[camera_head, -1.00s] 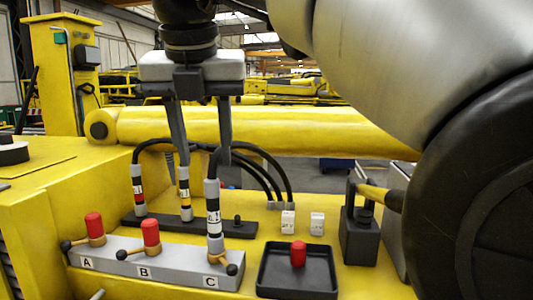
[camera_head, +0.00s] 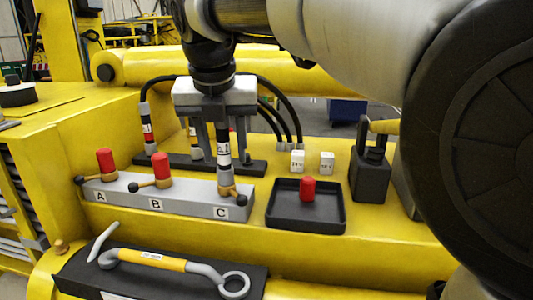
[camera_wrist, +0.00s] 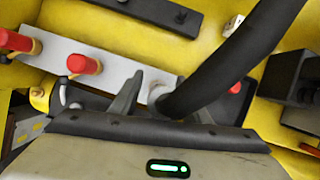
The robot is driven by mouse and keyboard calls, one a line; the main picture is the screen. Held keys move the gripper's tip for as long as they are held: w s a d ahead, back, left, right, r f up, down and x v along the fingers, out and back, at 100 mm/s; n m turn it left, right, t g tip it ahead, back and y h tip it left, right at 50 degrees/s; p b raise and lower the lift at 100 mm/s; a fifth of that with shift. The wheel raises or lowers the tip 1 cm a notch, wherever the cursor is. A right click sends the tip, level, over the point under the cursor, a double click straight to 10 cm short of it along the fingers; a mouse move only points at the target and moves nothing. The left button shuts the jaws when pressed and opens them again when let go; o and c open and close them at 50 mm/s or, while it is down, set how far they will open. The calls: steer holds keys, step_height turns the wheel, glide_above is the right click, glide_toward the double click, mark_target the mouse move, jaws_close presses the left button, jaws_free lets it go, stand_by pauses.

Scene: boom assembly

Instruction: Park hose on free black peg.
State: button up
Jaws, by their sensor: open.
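The hose with the white-and-black sleeve (camera_head: 224,152) stands upright on port C of the grey block (camera_head: 182,200). It also shows as a thick black hose in the wrist view (camera_wrist: 235,62). My gripper (camera_head: 222,142) is open and low over port C, with a finger on either side of this hose; I cannot tell whether they touch it. The black peg rail (camera_head: 180,163) lies behind the block; red-banded (camera_head: 148,128) and yellow-banded (camera_head: 195,148) hoses stand on its left part. A free black peg (camera_wrist: 181,16) shows on the rail in the wrist view.
Red caps (camera_head: 105,160) sit on ports A and B, with lever handles beside them. A black tray (camera_head: 306,212) holding a red cap (camera_head: 307,188) lies right of the block. A black box (camera_head: 371,172) stands further right. A yellow-handled wrench (camera_head: 175,264) lies in front.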

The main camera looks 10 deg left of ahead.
steer(key=shift+w+f, duration=0.2)
steer(key=shift+f, duration=0.35)
jaws_close()
